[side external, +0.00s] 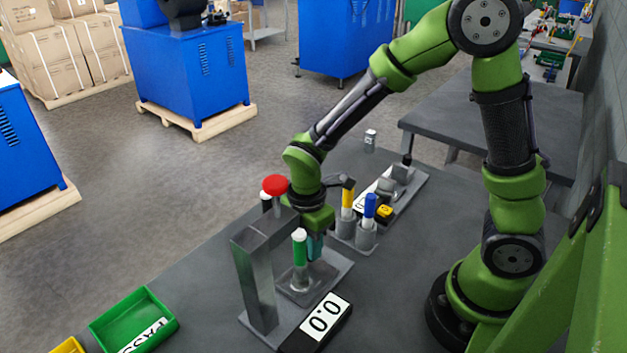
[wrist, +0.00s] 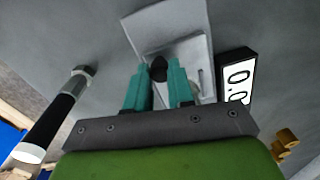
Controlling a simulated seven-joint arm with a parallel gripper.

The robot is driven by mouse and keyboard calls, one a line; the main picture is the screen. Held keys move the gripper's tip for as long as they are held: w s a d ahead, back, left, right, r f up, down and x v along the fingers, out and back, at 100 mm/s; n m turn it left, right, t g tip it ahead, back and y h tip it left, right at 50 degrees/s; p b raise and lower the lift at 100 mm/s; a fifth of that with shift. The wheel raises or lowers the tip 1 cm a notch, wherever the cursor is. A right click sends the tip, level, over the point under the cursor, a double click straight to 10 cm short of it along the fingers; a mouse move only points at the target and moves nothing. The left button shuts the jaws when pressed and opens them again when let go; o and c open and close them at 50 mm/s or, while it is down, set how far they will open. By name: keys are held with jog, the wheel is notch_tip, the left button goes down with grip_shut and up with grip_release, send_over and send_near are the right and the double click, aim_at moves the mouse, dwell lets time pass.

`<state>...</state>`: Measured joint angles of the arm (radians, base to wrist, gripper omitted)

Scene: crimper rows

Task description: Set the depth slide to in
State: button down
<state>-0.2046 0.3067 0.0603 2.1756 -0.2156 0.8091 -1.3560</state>
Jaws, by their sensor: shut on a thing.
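My gripper (side external: 316,246) points down at the grey press-like fixture on the bench; its teal fingers are partly hidden behind a green cylinder with a white top (side external: 300,250). In the wrist view my gripper (wrist: 160,80) is shut on a small dark knob (wrist: 158,68), one finger on each side. The knob stands over a light grey plate (wrist: 172,28), and I take it for the depth slide's knob. How far in the slide sits cannot be told. A display (side external: 318,318) in front reads 0.0; it also shows in the wrist view (wrist: 236,80).
Yellow (side external: 347,194) and blue (side external: 370,206) handled tools stand in holders to the right. A second fixture (side external: 402,172) lies behind. A green PASS tray (side external: 130,318) is at front left.

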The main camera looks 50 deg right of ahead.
jog(key=shift+a, duration=0.25)
jog(key=c, duration=1)
grip_release()
jog(key=shift+r, duration=0.1)
jog(key=r, duration=1.6)
jog(key=shift+w+d+r, duration=0.1)
jog(key=shift+w+r, duration=0.25)
jog(key=shift+r, duration=0.05)
jog(key=shift+d, duration=0.1)
